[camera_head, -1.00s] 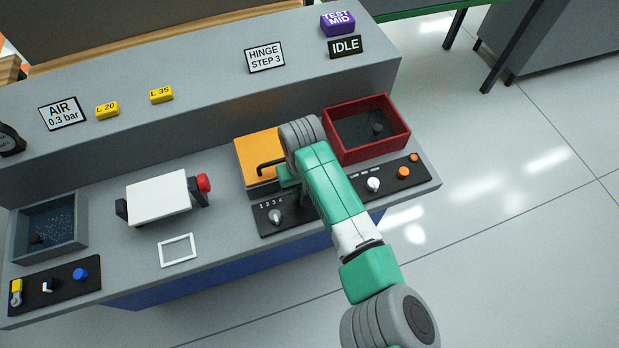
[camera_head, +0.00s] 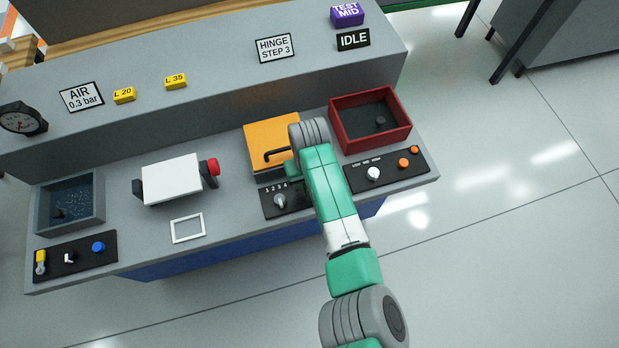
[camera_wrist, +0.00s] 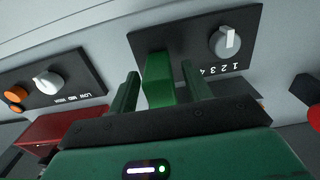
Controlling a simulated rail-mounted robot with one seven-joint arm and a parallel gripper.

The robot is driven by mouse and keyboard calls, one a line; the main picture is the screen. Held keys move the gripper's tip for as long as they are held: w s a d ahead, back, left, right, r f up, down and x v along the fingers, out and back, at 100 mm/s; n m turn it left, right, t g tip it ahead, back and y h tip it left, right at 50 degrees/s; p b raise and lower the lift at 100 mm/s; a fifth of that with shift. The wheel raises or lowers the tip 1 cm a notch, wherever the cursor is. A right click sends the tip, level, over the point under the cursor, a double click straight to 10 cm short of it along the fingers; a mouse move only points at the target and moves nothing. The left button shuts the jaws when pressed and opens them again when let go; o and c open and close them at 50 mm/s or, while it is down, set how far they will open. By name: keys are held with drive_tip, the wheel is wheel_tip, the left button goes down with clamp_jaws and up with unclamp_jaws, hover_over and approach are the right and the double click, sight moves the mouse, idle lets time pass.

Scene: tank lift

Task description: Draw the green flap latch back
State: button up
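The green flap latch (camera_wrist: 160,88) shows in the wrist view as an upright green block in front of a black panel. My gripper (camera_wrist: 159,70) is open, with one finger on each side of the block and a narrow gap seeming to show on both sides. Contact is not clear. In the head view my arm hides the latch and most of my gripper. The orange flap (camera_head: 270,130) lies on the bench, with a black bent handle (camera_head: 274,155) at its front, just left of my wrist.
A red open bin (camera_head: 340,128) stands right of the flap. Dial panels (camera_head: 272,207) and (camera_head: 357,182) line the front edge. A white block on a stand (camera_head: 171,180), a red knob (camera_head: 213,166) and a white frame (camera_head: 187,228) are left, with bare bench around them.

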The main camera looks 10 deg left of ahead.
wheel_tip(320, 180, up, 8)
drive_tip(key=shift+f+p, duration=0.1)
drive_tip(key=shift+p, duration=0.95)
drive_tip(key=w+a+r+t+y, duration=0.25)
drive_tip(key=a+r, duration=0.25)
drive_tip(key=r, duration=0.3)
drive_tip(key=w+a+r+t+y, duration=0.1)
drive_tip(key=w+a+r+t, duration=0.3)
drive_tip(key=r, duration=0.3)
wheel_tip(320, 180, up, 16)
drive_tip(key=t+y, duration=0.1)
drive_tip(key=t, duration=0.5)
drive_tip(key=s+d+r+m+t, duration=0.1)
drive_tip(key=s+d+r+t, duration=0.15)
drive_tip(key=r, duration=0.45)
drive_tip(key=s+d+r+t, duration=0.2)
drive_tip(key=s+r+t, duration=0.1)
drive_tip(key=r, duration=0.4)
drive_tip(key=s+d+r+m+t+h, duration=0.2)
drive_tip(key=s+d+r+t, duration=0.2)
drive_tip(key=s+r, duration=0.35)
drive_tip(key=s+d+r+m+t+h, duration=0.2)
drive_tip(key=s+d+r+t+h, duration=0.1)
drive_tip(key=s+d+r, duration=0.4)
drive_tip(key=a+r+p, duration=0.3)
drive_tip(key=r+p, duration=2.1)
drive_tip(key=p, duration=0.2)
drive_tip(key=shift+r+y, duration=0.35)
drive_tip(key=shift+y, duration=0.1)
